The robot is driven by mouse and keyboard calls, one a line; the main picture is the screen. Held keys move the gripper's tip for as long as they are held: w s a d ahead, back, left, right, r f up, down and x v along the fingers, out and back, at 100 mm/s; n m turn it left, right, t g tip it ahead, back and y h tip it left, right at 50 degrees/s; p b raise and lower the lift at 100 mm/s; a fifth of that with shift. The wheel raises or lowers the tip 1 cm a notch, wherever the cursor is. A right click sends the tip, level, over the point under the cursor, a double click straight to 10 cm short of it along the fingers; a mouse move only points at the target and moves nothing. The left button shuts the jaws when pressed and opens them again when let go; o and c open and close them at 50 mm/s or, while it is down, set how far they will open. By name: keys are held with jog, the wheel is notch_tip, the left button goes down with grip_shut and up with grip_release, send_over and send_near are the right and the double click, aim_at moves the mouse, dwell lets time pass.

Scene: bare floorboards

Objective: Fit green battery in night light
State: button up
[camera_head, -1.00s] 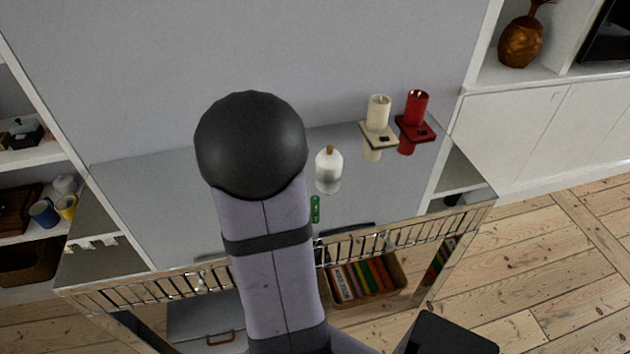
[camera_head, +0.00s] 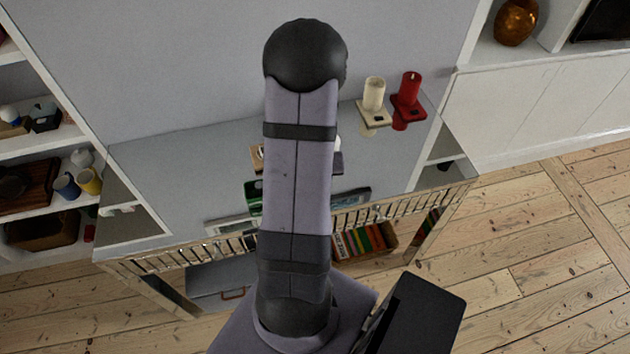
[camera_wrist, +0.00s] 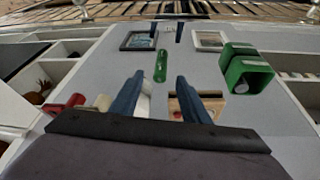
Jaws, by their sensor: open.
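The green battery (camera_wrist: 161,65) lies on the grey tabletop in the wrist view, apart from my fingers and just beyond the gap between them. My gripper (camera_wrist: 159,77) is open, with two blue fingers and nothing between them. A white object (camera_wrist: 147,98), probably the night light, shows partly behind the left finger; its shape and battery slot are hidden. In the head view my arm hides the battery, my gripper and nearly all of the night light.
A green box (camera_wrist: 246,76) stands to the right, near a wooden item (camera_wrist: 190,104). Two frames, a dark one (camera_wrist: 139,41) and a pale one (camera_wrist: 209,41), lie beyond the battery.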

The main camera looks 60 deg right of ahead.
jog(key=shift+w+d+f+m+b, duration=0.3)
jog(key=shift+w+d+f+b, duration=0.15)
jog(key=shift+f, duration=0.15)
jog(key=shift+b+x, duration=0.5)
jog(key=shift+x, duration=2.35)
jog(key=shift+d, duration=0.15)
grip_shut()
